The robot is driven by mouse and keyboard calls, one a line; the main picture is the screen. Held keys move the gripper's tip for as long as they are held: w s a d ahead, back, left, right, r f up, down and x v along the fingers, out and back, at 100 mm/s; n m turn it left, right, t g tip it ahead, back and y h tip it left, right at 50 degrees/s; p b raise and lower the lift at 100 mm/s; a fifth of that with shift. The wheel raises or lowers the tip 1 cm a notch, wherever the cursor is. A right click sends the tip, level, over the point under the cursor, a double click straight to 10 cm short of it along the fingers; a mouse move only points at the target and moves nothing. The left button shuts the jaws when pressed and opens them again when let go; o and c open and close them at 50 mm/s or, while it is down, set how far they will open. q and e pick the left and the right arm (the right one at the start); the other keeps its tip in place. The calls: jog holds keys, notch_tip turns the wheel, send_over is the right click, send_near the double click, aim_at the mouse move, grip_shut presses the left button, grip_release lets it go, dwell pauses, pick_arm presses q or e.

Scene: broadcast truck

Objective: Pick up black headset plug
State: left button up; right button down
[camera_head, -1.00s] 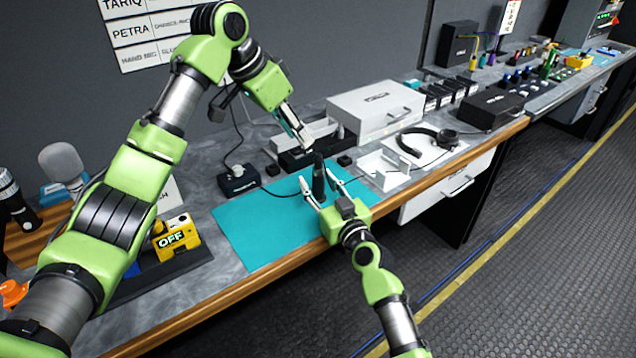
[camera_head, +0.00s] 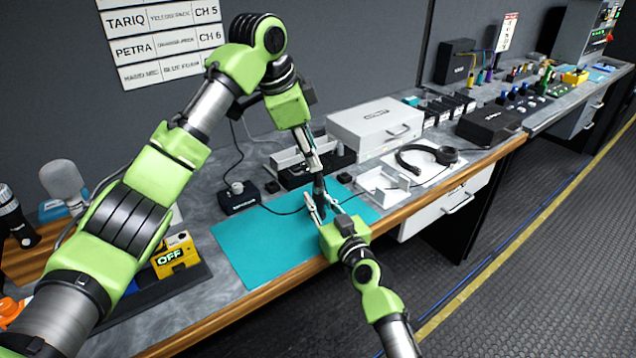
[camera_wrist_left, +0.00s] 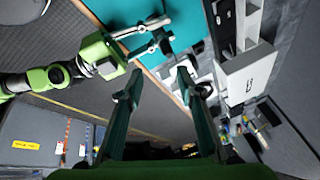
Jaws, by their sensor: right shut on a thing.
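The black headset plug (camera_head: 319,187) is an upright dark cylinder over the teal mat (camera_head: 255,240), with a thin black cable running left from it. My right gripper (camera_head: 321,207) is shut on its lower part from the front. The right gripper also shows at the upper left of the left wrist view (camera_wrist_left: 150,38).
A small black box (camera_head: 238,200) with a cable stands left of the mat. A black headset (camera_head: 425,157), a white bracket (camera_head: 383,183) and a white case (camera_head: 375,127) stand to the right and behind. A yellow OFF box (camera_head: 175,255) is at the left. The front mat is clear.

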aim_at(319, 174)
pick_arm(q)
jog(key=d+r+m+y, duration=0.3)
jog(key=d+m+y, duration=0.15)
jog(key=m, duration=1.05)
jog(key=shift+t+y, duration=0.25)
jog(key=shift+t, duration=0.15)
jog(key=x, duration=0.8)
jog(key=a+x, duration=0.1)
jog(key=x, duration=0.3)
jog(key=shift+s, duration=0.35)
grip_shut()
